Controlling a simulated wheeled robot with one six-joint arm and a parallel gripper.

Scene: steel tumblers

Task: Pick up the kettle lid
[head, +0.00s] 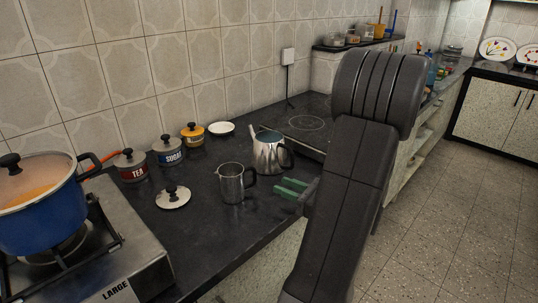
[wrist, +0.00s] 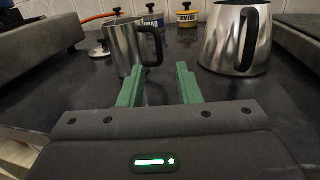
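The kettle lid (head: 173,198), a pale round disc with a black knob, lies on the dark counter left of the steel mug (head: 231,184). In the wrist view the lid (wrist: 98,51) shows only partly, at the left behind the mug (wrist: 122,48). The steel kettle (head: 270,155) stands open-topped behind and right of the mug; it also shows in the wrist view (wrist: 222,42). My gripper (head: 286,188) has green fingers and is right of the mug, low over the counter's front part. In the wrist view its fingers (wrist: 158,68) are apart with nothing between them.
A stove with a blue pot (head: 38,215) stands at the left. TEA (head: 132,168), SUGAR (head: 167,153) and yellow (head: 193,137) canisters line the wall, near a white saucer (head: 221,128). The mug stands between my gripper and the lid. Counter in front of the lid is clear.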

